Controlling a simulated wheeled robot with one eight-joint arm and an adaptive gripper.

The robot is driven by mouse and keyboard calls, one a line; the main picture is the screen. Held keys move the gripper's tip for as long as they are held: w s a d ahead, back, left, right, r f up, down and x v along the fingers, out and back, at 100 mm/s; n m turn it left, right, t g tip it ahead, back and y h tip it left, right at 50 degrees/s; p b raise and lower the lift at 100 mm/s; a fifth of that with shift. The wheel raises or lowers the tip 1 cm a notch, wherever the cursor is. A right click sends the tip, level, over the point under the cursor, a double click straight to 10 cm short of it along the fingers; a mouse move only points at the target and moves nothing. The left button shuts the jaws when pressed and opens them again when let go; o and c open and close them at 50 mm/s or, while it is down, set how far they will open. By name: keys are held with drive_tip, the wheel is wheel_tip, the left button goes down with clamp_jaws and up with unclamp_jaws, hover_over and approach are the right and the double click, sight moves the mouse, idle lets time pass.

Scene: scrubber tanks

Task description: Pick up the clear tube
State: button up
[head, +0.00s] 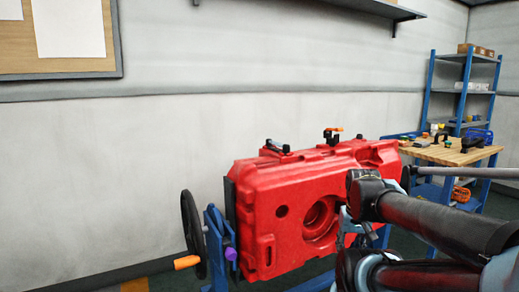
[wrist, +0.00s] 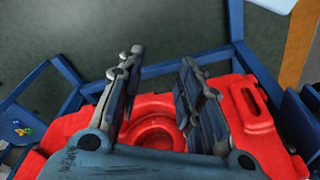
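I cannot make out a clear tube in either view. A large red tank (head: 320,200) is held upright on a blue stand in the head view, with a round recess in its face. The tank also fills the lower part of the wrist view (wrist: 255,120). My gripper (wrist: 160,58) is open, its two fingers well apart with nothing between them. In the wrist view it is in front of the tank's round recess. In the head view my arm reaches in from the right and covers part of the tank's right side.
The stand has a black handwheel (head: 192,235) with an orange handle at left. A wooden workbench (head: 455,152) with tools and a blue shelf rack (head: 461,95) stand at the back right.

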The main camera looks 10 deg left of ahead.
drive_tip(key=shift+w, duration=0.3)
drive_tip(key=shift+o, duration=0.6)
drive_tip(key=shift+s+r, duration=0.1)
drive_tip(key=shift+r, duration=0.05)
drive_tip(key=w+a+r+n+y, duration=0.15)
drive_tip(key=w+a+r, duration=0.45)
drive_tip(key=w+r, duration=0.65)
drive_tip(key=w+a+r+n+y, duration=0.1)
drive_tip(key=w+a+r+n, duration=0.35)
drive_tip(key=w+r, duration=0.8)
drive_tip(key=w+a+r+y, duration=0.2)
drive_tip(key=w+a+r, duration=0.6)
drive_tip(key=w+r, duration=0.45)
drive_tip(key=x, duration=1.5)
drive_tip(key=shift+w+a+f, duration=0.1)
drive_tip(key=shift+f, duration=0.2)
drive_tip(key=shift+c, duration=0.5)
